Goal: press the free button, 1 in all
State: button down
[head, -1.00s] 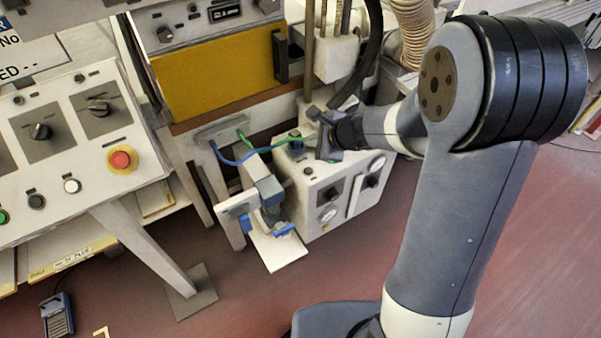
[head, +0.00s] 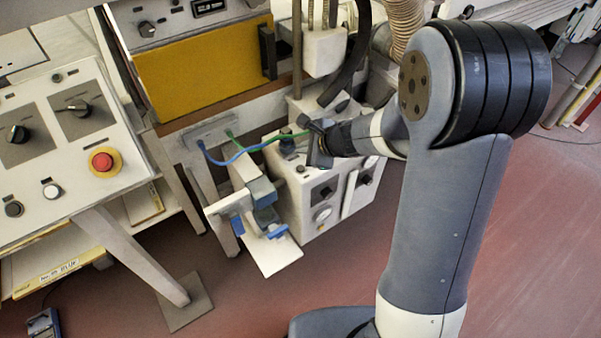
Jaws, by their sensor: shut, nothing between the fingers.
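The sloped control panel (head: 115,162) at the left carries a white button (head: 52,191), a dark button (head: 14,208) and a red mushroom button (head: 102,161) on a yellow ring. I cannot tell from the labels which button is the free one. My gripper (head: 315,138) is shut and empty. It hangs at the top of the white box (head: 300,185) in the middle, close to a dark fitting (head: 287,140) on its upper face. Whether it touches the box is unclear. My gripper is well to the right of the panel's buttons.
A blue cable (head: 222,161) and a green cable (head: 262,145) run near my gripper. A clamp-like fixture (head: 265,215) stands in front of the box. A yellow-fronted unit (head: 203,69) and a ribbed hose (head: 408,22) are behind.

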jog(key=shift+f+b, duration=1.75)
jog(key=shift+f, duration=0.55)
jog(key=shift+f, duration=0.1)
jog(key=shift+f+b, duration=0.3)
jog(key=shift+b, duration=0.2)
jog(key=shift+f+b, duration=0.4)
jog(key=shift+b, duration=0.05)
dwell(0.6)
jog(key=shift+r, duration=0.15)
jog(key=shift+r+p, duration=0.65)
jog(key=shift+r, duration=0.05)
jog(key=shift+r+p, duration=2.1)
jog(key=shift+r, duration=0.35)
